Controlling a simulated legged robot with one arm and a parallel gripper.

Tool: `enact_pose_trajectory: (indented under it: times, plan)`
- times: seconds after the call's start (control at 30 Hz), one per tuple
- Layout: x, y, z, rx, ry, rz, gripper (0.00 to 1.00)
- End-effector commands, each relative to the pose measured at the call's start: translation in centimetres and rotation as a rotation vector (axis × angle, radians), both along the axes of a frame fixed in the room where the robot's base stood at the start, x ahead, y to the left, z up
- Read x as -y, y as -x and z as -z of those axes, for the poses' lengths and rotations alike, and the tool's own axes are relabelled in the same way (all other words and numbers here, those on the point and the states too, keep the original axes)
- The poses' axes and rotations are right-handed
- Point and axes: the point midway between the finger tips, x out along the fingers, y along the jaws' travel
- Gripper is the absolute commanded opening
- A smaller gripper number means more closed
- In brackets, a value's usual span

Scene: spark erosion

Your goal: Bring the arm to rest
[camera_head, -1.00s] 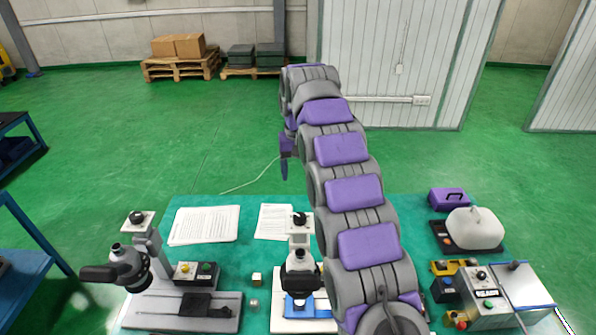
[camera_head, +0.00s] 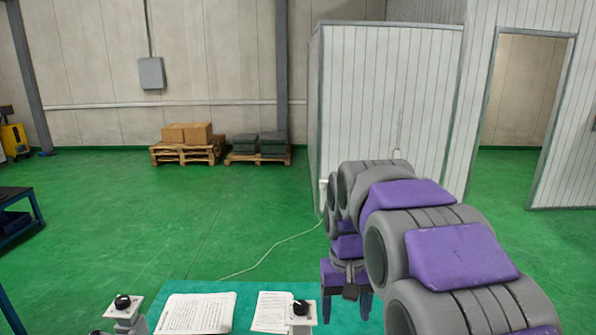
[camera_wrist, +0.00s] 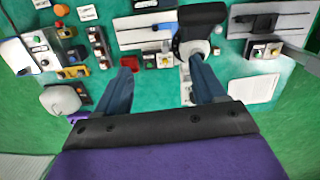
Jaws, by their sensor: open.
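My gripper (camera_head: 346,308) hangs fingers down over the far edge of the green work table (camera_head: 200,288). The gripper touches nothing that I can see.
Papers (camera_head: 196,313) lie on the table, left of the gripper. The wrist view shows machines on the table, a red box (camera_wrist: 130,63) and a white domed thing (camera_wrist: 61,99). Pallets (camera_head: 188,151) and a panelled booth (camera_head: 380,100) stand beyond free green floor.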

Motion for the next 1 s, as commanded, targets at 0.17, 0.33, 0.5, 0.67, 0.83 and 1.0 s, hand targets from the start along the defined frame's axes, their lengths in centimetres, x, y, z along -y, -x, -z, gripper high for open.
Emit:
enact_pose_trajectory:
  times: [0.17, 0.33, 0.5, 0.67, 0.83, 1.0]
  plan:
    - [1.7, 6.3, 1.8, -0.017, 0.000, 0.018, 0.70]
    - [3.0, 12.4, 4.2, -0.037, -0.001, 0.034, 0.70]
    - [3.9, 18.6, 7.1, -0.056, -0.002, 0.047, 0.70]
    - [4.5, 24.2, 10.2, -0.070, -0.004, 0.059, 0.70]
    - [4.7, 28.2, 12.7, -0.079, -0.005, 0.066, 0.70]
    - [4.8, 29.8, 13.8, -0.085, -0.005, 0.069, 0.70]
